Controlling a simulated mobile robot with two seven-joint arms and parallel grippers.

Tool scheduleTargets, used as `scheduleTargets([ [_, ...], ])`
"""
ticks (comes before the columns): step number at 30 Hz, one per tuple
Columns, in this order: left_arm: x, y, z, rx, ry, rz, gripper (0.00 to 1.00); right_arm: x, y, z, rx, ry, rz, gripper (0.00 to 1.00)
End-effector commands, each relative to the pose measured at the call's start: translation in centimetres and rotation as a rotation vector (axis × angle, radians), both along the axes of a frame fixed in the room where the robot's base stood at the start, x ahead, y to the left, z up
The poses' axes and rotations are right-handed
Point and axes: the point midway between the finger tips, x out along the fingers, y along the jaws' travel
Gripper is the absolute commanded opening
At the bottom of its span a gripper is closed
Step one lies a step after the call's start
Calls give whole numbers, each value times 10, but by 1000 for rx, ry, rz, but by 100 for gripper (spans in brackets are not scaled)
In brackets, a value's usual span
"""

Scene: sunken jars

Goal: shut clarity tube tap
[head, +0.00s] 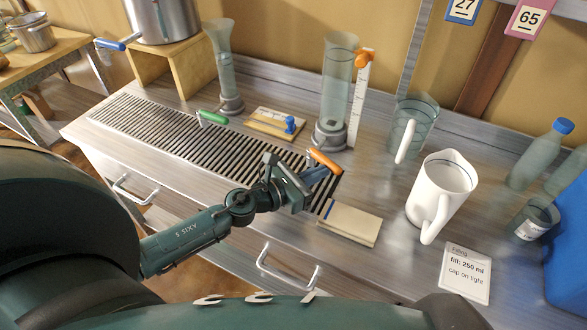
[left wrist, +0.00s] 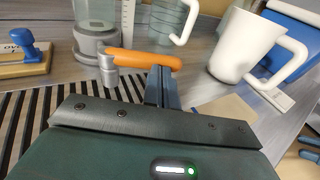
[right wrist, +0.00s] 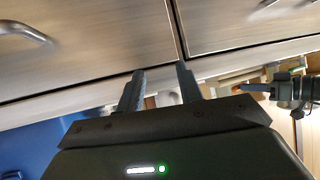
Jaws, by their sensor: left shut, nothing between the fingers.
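A tall clear tube (head: 338,75) stands on a grey base (head: 330,134) at the back of the bench, beside a white scale with an orange slider. Its tap has a metal stem and an orange handle (head: 325,161), which lies crosswise to the right of the stem in the left wrist view (left wrist: 145,59). My left gripper (head: 325,172) is shut and empty, its fingertips (left wrist: 160,74) right at the handle's free end. I cannot tell whether they touch it. My right gripper (right wrist: 161,69) is open and empty, in front of the drawer fronts.
A slatted drain (head: 180,135) runs along the bench. A second tube (head: 226,70) and a green-handled tap (head: 212,117) are left. A white jug (head: 440,190), a clear jug (head: 415,115) and a beige block (head: 350,222) are right. A blue-knobbed board (head: 268,125) lies behind.

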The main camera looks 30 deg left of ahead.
Motion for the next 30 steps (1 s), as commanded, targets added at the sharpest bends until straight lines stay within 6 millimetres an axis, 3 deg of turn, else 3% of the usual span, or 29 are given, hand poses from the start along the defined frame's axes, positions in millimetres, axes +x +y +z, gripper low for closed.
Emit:
scheduleTargets([
  [12, 15, -14, 0, 1, -1, -6, 0, 0, -1, 2, -3, 3, -2, 36],
  [30, 19, -18, 0, 0, 0, -6, 0, 0, -2, 2, -5, 4, -3, 36],
])
